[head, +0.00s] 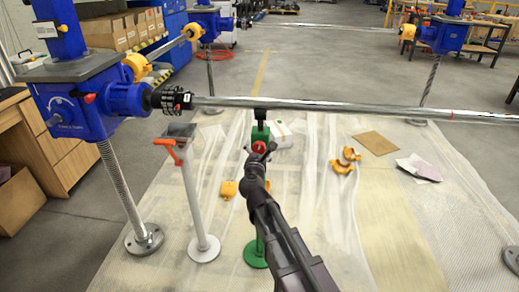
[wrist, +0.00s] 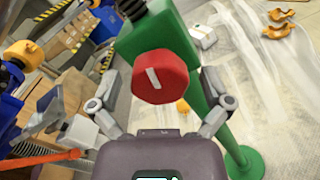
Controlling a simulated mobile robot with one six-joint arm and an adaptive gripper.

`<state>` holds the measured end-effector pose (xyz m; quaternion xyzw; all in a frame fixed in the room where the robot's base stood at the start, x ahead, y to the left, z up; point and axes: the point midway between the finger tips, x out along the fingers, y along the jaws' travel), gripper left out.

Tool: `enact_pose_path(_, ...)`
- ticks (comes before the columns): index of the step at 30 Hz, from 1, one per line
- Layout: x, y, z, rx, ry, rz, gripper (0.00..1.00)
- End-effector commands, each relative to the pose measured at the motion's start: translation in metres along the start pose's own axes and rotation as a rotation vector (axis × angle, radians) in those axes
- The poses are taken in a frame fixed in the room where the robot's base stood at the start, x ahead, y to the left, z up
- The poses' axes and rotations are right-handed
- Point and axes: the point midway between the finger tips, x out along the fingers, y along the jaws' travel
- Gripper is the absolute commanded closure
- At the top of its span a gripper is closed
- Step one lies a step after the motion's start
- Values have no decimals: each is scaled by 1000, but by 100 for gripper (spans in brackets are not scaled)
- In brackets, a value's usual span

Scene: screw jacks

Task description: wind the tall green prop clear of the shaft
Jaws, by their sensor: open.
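The tall green prop (head: 259,134) stands on a round green base under the silver shaft (head: 345,106). Its black top (head: 260,113) meets the shaft's underside in the head view; I cannot tell a small gap from contact. A red knob (wrist: 160,77) with a white mark sits on the side of the green housing (wrist: 155,37) in the wrist view. My gripper (wrist: 160,88) is open, its two fingers on either side of the knob, with no clear contact. In the head view my gripper (head: 262,153) partly hides the knob and the prop's column.
A shorter grey prop (head: 194,195) with an orange handle stands to the left. A blue screw jack (head: 88,100) holds the shaft's left end. Yellow clamp pieces (head: 345,160), a brown sheet (head: 376,143) and papers (head: 420,167) lie on the plastic-covered floor.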

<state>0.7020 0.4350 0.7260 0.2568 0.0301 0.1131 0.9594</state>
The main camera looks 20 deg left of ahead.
Motion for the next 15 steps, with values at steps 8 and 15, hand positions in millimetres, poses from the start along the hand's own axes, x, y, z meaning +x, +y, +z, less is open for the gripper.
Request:
enact_pose_path(8, -3, 0, 0, 1, 1, 1, 1)
enact_pose_path(15, -21, 0, 0, 1, 1, 1, 1)
